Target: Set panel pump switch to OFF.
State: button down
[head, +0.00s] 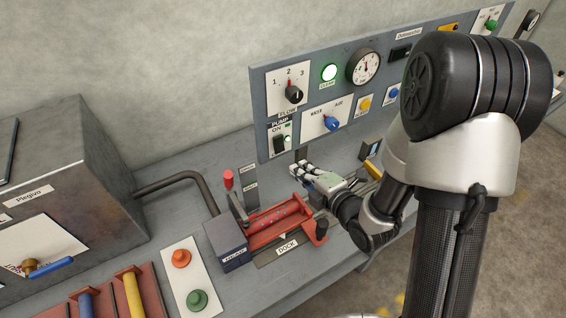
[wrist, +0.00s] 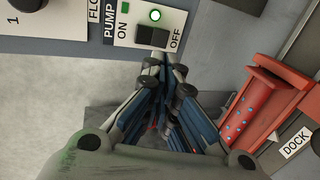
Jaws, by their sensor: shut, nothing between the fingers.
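The pump switch (head: 280,143) is a black rocker on a white plate at the lower left of the grey panel. Which way the rocker is tipped is hard to tell. My gripper (head: 297,172) is shut and empty, just below the switch plate. In the wrist view the fingertips (wrist: 165,66) point at the OFF side of the plate; whether they touch it is unclear.
The flow knob (head: 293,94) sits above the switch and the blue water selector (head: 332,123) to its right. A red spool dock (head: 272,222) with an upright red-topped lever (head: 229,180) stands on the bench below. A grey metal box (head: 75,175) is at left.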

aim_at(277, 146)
jog(key=b+x, duration=0.2)
jog(key=x, duration=0.8)
jog(key=shift+w+a, duration=0.1)
jog(key=shift+w, duration=0.1)
jog(key=shift+f, duration=0.15)
jog(key=shift+w+a+f+b, duration=0.25)
jog(key=shift+f+b, duration=0.1)
jog(key=shift+b, duration=0.9)
jog(key=shift+r+p, duration=0.25)
jog(key=shift+p, duration=0.05)
jog(key=shift+r, duration=0.1)
jog(key=shift+r, duration=0.7)
